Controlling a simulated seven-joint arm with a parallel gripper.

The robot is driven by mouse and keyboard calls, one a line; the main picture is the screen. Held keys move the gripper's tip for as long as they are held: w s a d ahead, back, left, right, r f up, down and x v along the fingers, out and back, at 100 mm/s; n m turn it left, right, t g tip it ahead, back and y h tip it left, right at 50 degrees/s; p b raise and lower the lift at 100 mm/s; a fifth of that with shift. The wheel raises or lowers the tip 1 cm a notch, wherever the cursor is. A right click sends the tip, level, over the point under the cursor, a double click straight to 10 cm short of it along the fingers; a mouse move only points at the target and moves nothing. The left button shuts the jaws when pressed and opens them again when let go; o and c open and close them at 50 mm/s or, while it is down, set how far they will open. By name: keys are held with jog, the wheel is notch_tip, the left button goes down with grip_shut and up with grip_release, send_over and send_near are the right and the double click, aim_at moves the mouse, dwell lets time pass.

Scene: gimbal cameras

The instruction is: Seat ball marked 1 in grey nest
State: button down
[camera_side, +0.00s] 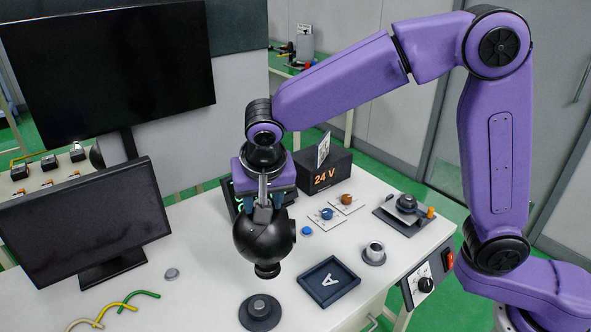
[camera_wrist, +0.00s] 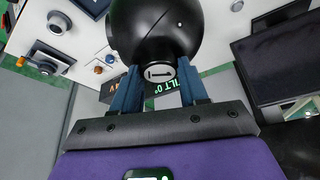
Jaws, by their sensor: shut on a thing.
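A black ball (camera_side: 263,236) with short stubs at its side and bottom hangs from my gripper (camera_side: 264,199), above the white table. In the wrist view, the ball (camera_wrist: 155,30) has a white disc marked 1 (camera_wrist: 160,73) facing my gripper. The two blue fingers (camera_wrist: 158,88) are shut on the ball's neck. A dark round base with a grey raised centre (camera_side: 260,308) stands below the ball, apart from it. A second round base with a pale grey cup-like top (camera_side: 374,252) stands to the right. I cannot tell which is the grey nest.
A dark tray marked A (camera_side: 322,291) lies between the round bases. A 24 V box (camera_side: 327,171), blue and orange knobs (camera_side: 346,199) and a plate-mounted device (camera_side: 405,206) stand behind. A monitor (camera_side: 85,222) and coloured cables (camera_side: 115,306) are at left.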

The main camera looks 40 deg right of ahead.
aim_at(253, 241)
jog(key=shift+s+a+f+n, duration=0.15)
jog(key=shift+s+a, duration=0.05)
jog(key=shift+a, duration=0.4)
jog(key=shift+s+a+f+n, duration=0.1)
jog(key=shift+s+a, duration=0.1)
jog(key=shift+a, duration=0.45)
jog(key=shift+s+a+f+n, duration=0.15)
jog(key=shift+s+a, duration=0.05)
jog(key=shift+a, duration=0.4)
jog(key=shift+f, duration=0.1)
jog(key=shift+f, duration=3.85)
jog(key=c, duration=0.5)
grip_release()
jog(key=shift+s, duration=0.1)
jog(key=v, duration=1.7)
jog(key=shift+d+r, duration=0.2)
jog(key=shift+d, duration=0.05)
